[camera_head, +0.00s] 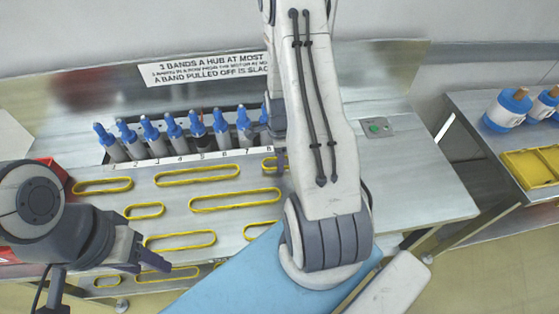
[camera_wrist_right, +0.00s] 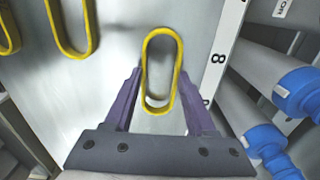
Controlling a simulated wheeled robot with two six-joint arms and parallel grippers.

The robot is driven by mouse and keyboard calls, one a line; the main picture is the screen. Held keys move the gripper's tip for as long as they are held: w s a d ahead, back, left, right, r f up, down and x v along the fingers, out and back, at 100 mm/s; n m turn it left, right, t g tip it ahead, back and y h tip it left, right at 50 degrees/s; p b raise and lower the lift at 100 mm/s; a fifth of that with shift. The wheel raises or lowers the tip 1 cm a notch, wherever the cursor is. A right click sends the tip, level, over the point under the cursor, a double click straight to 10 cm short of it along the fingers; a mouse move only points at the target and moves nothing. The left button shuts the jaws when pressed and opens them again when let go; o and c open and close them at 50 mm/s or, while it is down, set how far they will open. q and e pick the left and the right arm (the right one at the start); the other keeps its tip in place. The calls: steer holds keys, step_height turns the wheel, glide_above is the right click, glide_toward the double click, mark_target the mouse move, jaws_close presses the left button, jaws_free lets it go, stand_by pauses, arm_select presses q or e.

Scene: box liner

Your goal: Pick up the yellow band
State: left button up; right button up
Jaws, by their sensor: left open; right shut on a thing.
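A short yellow band (camera_wrist_right: 146,72), a narrow closed loop, lies between the purple fingers of my right gripper (camera_wrist_right: 160,78), beside the number 8. The fingers are shut on its long sides. In the head view this band (camera_head: 264,164) shows only partly, since my right arm covers the rest. My left gripper (camera_head: 150,264) is open and empty at the lower left, over the near part of the table by other yellow bands.
Several other yellow bands, such as a long one (camera_head: 196,203), lie on the metal table (camera_head: 420,190). A row of blue-topped hubs (camera_head: 152,136) stands in a slot behind, numbered. A side table at right holds blue-and-white spools (camera_head: 508,108) and a yellow tray (camera_head: 530,168).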

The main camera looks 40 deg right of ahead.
step_height(320, 180, up, 3)
steer(key=shift+f, duration=0.15)
steer(key=s+d+r+b, duration=0.1)
steer(key=s+d+r, duration=0.2)
steer(key=s+r, duration=0.4)
steer(key=s, duration=0.4)
steer(key=shift+s+d+r+b, duration=0.15)
steer(key=shift+d+r+b, duration=0.05)
steer(key=shift+b, duration=0.15)
